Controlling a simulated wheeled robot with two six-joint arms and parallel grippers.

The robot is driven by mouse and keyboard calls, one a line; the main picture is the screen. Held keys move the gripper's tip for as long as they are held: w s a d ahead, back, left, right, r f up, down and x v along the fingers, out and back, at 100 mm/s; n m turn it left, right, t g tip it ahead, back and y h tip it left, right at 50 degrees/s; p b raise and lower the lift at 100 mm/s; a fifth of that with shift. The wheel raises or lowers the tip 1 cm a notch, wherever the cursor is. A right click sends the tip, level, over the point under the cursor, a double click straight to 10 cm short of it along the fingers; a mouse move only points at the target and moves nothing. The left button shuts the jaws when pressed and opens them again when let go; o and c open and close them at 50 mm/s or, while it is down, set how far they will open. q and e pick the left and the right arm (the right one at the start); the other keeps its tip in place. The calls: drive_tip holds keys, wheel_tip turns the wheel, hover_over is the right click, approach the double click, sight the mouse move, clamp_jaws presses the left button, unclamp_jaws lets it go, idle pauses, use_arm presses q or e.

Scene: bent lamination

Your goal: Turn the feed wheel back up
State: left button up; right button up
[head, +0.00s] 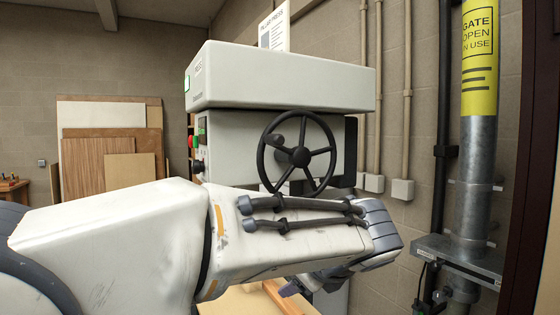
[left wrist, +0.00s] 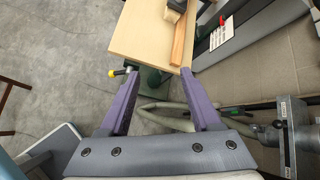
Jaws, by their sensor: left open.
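The feed wheel (head: 300,156) is a black spoked handwheel on the front of the pale grey machine in the head view. A dark knob (head: 274,139) sits at its upper left. My left arm crosses below the wheel, close to its lower rim in the picture. My left gripper (left wrist: 159,76) is open and empty, its two purple fingers apart and pointing toward a wooden board edge. The wheel does not show in the left wrist view. My right gripper is not in view.
A pale board (left wrist: 143,38) with a wooden strip (left wrist: 183,40) lies ahead of the fingers. A metal duct with a yellow sleeve (head: 480,60) stands at right. Wood sheets (head: 105,150) lean at the back left.

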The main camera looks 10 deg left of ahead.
use_arm(q)
drive_tip(key=w+r+m+t+y, duration=0.2)
drive_tip(key=w+r, duration=0.1)
drive_tip(key=r, duration=0.4)
drive_tip(key=w+r+m+t+y, duration=0.1)
drive_tip(key=w+r+m+t, duration=0.15)
drive_tip(key=r, duration=0.45)
drive_tip(key=m+t+y+p, duration=0.1)
drive_tip(key=m+y+p, duration=0.1)
drive_tip(key=y, duration=0.2)
approach(274, 140)
drive_tip(key=w, duration=0.3)
drive_tip(key=shift+n+h, duration=0.25)
drive_tip(key=shift+h, duration=0.15)
drive_tip(key=x, duration=0.3)
drive_tip(key=p+x, duration=0.1)
drive_tip(key=x, duration=0.3)
drive_tip(key=p+x, duration=0.1)
drive_tip(key=x, duration=0.2)
drive_tip(key=shift+s+a+r, duration=0.1)
drive_tip(key=shift+a+r, duration=0.05)
drive_tip(key=shift+a, duration=0.3)
drive_tip(key=shift+c, duration=0.3)
clamp_jaws()
